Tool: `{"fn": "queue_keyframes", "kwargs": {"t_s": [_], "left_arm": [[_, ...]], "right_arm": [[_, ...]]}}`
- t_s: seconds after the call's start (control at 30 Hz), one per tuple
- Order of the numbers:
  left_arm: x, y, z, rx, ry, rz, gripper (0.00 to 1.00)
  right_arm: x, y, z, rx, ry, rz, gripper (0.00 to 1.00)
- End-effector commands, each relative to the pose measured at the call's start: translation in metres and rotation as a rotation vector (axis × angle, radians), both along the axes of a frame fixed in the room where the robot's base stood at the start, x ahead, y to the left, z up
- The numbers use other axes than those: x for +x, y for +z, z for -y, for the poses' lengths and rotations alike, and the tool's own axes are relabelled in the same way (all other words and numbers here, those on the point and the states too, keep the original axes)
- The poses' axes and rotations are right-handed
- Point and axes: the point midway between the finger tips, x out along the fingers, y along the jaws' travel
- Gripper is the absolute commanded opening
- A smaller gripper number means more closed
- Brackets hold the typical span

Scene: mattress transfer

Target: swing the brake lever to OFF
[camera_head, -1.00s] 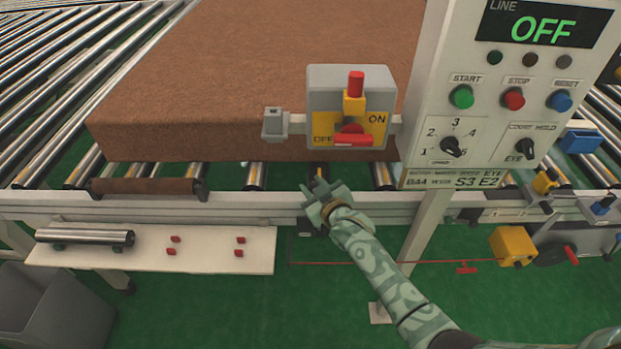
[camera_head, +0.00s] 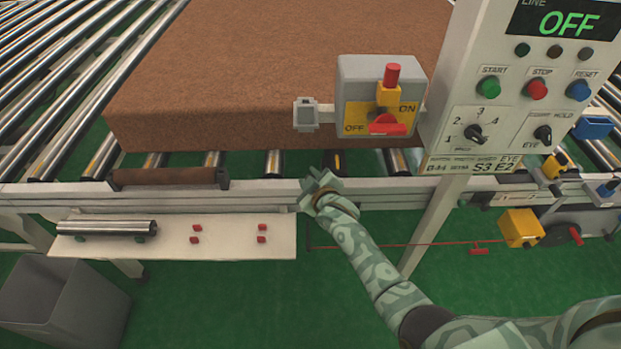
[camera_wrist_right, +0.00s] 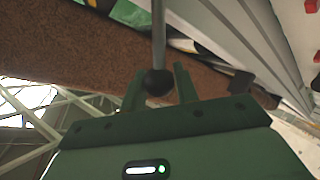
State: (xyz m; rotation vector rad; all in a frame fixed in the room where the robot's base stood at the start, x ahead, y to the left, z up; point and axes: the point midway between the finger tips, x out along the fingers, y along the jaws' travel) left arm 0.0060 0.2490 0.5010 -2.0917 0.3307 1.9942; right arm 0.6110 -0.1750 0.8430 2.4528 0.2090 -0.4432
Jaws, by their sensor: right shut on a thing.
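A grey switch box (camera_head: 352,75) has a yellow plate marked OFF on the left and ON on the right. Its red-topped yellow handle (camera_head: 391,82) stands upright, and a red pointer (camera_head: 387,126) lies across the plate's lower right. My right gripper (camera_head: 322,184) is at the conveyor's front rail, below and left of that box. In the right wrist view, my gripper's fingers (camera_wrist_right: 159,88) are shut on the black ball knob (camera_wrist_right: 157,82) of a thin grey rod (camera_wrist_right: 158,35). In the head view my gripper hides this knob. My left gripper is out of view.
A large brown mattress (camera_head: 230,85) lies on the rollers behind the rail. The control panel (camera_head: 505,105) at the right reads OFF. A white shelf (camera_head: 180,245) with a roller (camera_head: 106,228) and a grey bin (camera_head: 65,300) are at the front left.

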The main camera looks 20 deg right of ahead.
Motion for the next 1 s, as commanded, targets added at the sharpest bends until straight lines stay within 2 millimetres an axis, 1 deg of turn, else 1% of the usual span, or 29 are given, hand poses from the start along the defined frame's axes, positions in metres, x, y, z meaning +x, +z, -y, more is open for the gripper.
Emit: {"fn": "queue_keyframes", "kwargs": {"t_s": [0.03, 0.13, 0.17, 0.2, 0.23, 0.5, 0.57, 0.63, 0.77, 0.9, 1.0], "left_arm": [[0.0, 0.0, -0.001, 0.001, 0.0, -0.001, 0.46], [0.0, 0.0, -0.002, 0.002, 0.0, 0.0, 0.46], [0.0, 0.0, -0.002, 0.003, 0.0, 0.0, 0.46], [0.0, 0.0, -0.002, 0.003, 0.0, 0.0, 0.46], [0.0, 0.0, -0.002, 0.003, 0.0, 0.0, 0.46], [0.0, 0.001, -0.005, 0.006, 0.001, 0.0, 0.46], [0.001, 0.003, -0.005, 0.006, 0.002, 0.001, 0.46], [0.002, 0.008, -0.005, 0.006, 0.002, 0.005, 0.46], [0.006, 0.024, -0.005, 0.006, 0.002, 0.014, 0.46], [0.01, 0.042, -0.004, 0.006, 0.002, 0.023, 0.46], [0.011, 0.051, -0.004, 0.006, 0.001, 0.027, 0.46]], "right_arm": [[-0.001, -0.002, -0.003, 0.0, 0.005, -0.004, 0.0], [-0.001, -0.002, -0.003, -0.001, 0.005, -0.004, 0.0], [-0.001, -0.002, -0.003, -0.001, 0.005, -0.004, 0.36], [-0.001, -0.002, -0.003, -0.001, 0.005, -0.004, 0.47], [-0.001, -0.002, -0.003, -0.001, 0.005, -0.004, 0.5], [-0.002, -0.001, -0.002, 0.0, 0.003, -0.003, 0.5], [-0.005, 0.001, -0.001, 0.0, 0.003, -0.003, 0.5], [-0.012, 0.006, -0.001, 0.0, 0.003, -0.002, 0.5], [-0.038, 0.018, 0.0, -0.001, 0.002, -0.003, 0.5], [-0.074, 0.033, 0.001, -0.001, 0.004, -0.002, 0.5], [-0.099, 0.042, 0.002, -0.001, 0.004, -0.003, 0.5]]}}
